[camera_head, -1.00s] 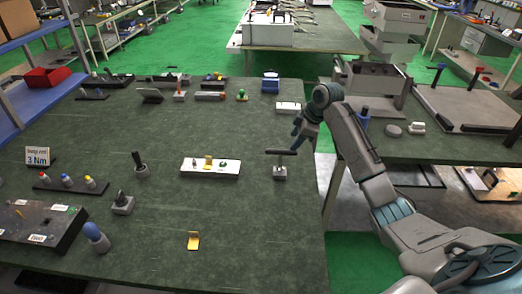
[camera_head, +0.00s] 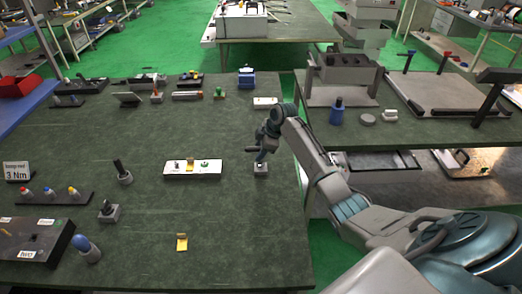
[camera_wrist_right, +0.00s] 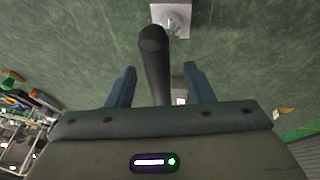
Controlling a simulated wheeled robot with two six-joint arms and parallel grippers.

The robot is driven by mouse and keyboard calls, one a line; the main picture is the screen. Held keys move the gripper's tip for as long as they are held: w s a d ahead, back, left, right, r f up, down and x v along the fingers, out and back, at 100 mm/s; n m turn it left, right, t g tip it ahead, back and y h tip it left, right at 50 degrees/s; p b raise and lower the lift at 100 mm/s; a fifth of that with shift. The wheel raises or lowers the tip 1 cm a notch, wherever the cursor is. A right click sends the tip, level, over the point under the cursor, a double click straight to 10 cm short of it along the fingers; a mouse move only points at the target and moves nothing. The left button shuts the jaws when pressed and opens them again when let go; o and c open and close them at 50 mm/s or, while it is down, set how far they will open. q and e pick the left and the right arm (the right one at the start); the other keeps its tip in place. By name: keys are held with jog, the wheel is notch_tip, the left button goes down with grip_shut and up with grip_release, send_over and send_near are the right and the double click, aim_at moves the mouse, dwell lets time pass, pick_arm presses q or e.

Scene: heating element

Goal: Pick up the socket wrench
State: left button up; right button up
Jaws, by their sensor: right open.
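The socket wrench stands upright in a small light-grey block (camera_head: 261,169) near the table's right edge. In the head view my right gripper (camera_head: 267,142) is right at its top and covers most of the handle. In the right wrist view the wrench's black handle (camera_wrist_right: 154,65) runs between the two blue fingers of the right gripper (camera_wrist_right: 160,84). The fingers are open, with visible gaps on both sides of the handle. The grey block (camera_wrist_right: 171,18) shows at the top of that view. My left gripper is not in view.
A white tray (camera_head: 176,176) with small parts lies left of the wrench. A yellow bracket (camera_head: 182,242) lies in front. A white block (camera_head: 265,102) and a blue box (camera_head: 246,77) stand behind.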

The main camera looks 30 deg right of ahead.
jog(key=shift+w+a+f, duration=0.1)
jog(key=shift+f, duration=0.05)
jog(key=shift+c, duration=0.9)
grip_shut()
jog(key=shift+r, duration=0.2)
